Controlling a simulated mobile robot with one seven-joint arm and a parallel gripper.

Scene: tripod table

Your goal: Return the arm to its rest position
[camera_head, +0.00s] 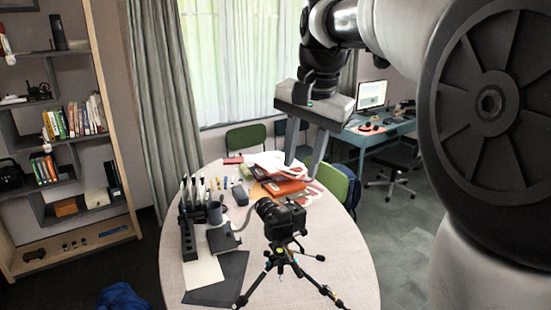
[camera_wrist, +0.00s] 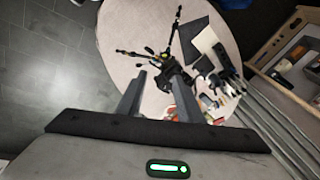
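My gripper (camera_head: 304,150) hangs in the air over the back right part of the round table (camera_head: 350,265), fingers pointing down. Its two fingers are spread apart with nothing between them. In the wrist view my gripper (camera_wrist: 158,88) also shows both fingers apart and empty. A black camera (camera_head: 280,218) on a small tripod (camera_head: 285,263) stands on the table, nearer than the gripper in the head view. The tripod (camera_wrist: 160,52) shows beyond the fingertips in the wrist view. My arm reaches in from the upper right of the head view.
Papers and orange folders (camera_head: 280,185) lie at the table's back. A black rack with pens (camera_head: 190,225) and a grey lamp-like item (camera_head: 222,238) stand on the left. Chairs (camera_head: 245,138) surround the table. A bookshelf (camera_head: 125,170) is at left, a desk (camera_head: 375,135) behind right.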

